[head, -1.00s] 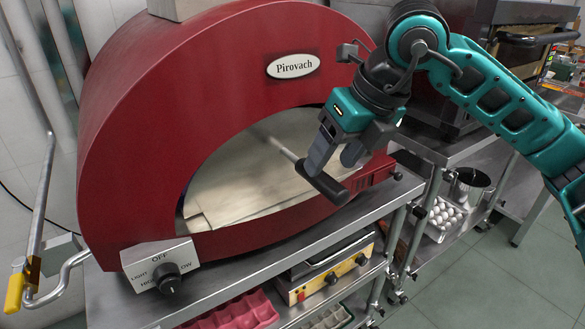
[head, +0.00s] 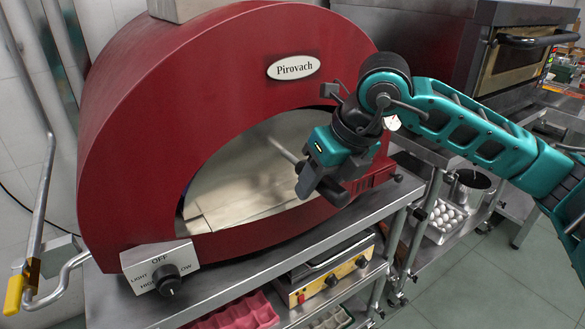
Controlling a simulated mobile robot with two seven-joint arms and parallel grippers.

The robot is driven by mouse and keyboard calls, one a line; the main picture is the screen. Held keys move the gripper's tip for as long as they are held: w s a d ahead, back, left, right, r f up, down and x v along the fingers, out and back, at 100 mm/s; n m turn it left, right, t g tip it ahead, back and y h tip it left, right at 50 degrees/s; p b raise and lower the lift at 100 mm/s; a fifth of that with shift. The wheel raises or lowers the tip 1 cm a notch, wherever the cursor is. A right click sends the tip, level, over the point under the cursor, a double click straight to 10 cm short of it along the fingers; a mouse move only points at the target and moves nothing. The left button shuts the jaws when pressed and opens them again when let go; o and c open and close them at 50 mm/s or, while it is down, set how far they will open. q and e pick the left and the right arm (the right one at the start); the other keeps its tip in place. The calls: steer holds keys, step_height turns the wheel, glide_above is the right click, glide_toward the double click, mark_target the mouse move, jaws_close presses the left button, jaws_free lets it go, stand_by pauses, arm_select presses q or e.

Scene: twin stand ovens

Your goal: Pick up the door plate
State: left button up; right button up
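The door plate (head: 235,185) appears to be the pale panel in the arched mouth of the red oven. A thin rod (head: 285,151) sticks out from it towards me and ends in a dark crossbar handle (head: 337,197). My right gripper (head: 318,190) is at this handle and covers most of it; the handle's lower right end still shows. One grey finger lies on the handle's left side. The other finger is hard to make out, so I cannot tell whether the fingers have closed on the handle. My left gripper is not in view.
The red oven (head: 130,130) stands on a steel table (head: 120,300), with a knob box (head: 160,268) at its front left. A metal bar with a yellow end (head: 14,294) is at the left. A second oven (head: 450,45) stands behind my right arm.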

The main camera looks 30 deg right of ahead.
jaws_close()
steer(key=shift+r, duration=0.3)
stand_by(0.5)
